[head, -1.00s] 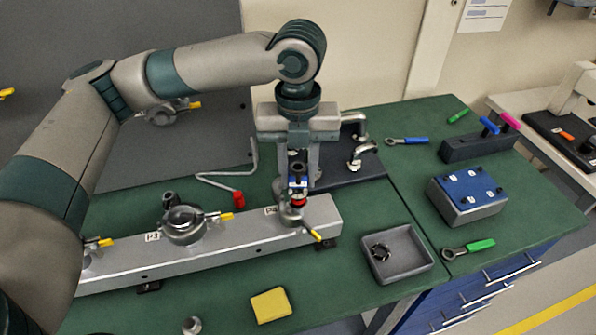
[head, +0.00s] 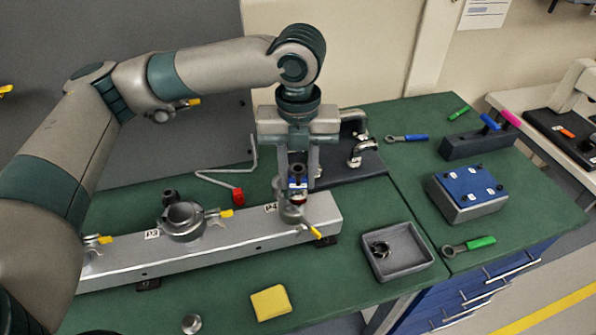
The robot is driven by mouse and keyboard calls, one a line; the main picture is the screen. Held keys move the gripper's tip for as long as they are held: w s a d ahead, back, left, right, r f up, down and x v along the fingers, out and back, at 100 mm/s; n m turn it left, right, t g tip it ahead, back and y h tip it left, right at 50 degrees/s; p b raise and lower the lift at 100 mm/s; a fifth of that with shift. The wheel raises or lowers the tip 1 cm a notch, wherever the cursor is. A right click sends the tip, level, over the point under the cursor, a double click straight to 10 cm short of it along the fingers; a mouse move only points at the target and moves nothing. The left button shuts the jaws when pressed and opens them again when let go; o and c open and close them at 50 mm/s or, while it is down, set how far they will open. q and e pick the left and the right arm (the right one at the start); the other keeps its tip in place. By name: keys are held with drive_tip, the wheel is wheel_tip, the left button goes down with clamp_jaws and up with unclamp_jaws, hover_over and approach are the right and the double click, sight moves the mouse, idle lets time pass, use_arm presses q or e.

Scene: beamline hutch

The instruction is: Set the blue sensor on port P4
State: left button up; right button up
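A yellow-handled lever (head: 316,233) sticks out from P4 toward the front right. My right gripper is not in view.
Port P3 (head: 184,222) is to the left on the rail (head: 235,232). A red-ended bent rod (head: 238,194) lies behind the rail. A grey tray (head: 408,268) with a dark ring, a yellow block (head: 270,302) and a blue-topped box (head: 468,192) are on the green bench.

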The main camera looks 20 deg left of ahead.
use_arm(q)
drive_tip(key=shift+p, duration=0.5)
idle(1.2)
idle(0.5)
drive_tip(key=o, duration=1.2)
drive_tip(key=shift+o, duration=0.2)
wheel_tip(320, 180, up, 17)
drive_tip(key=b, duration=0.2)
drive_tip(key=shift+r+b, duration=0.15)
drive_tip(key=shift+b, duration=0.25)
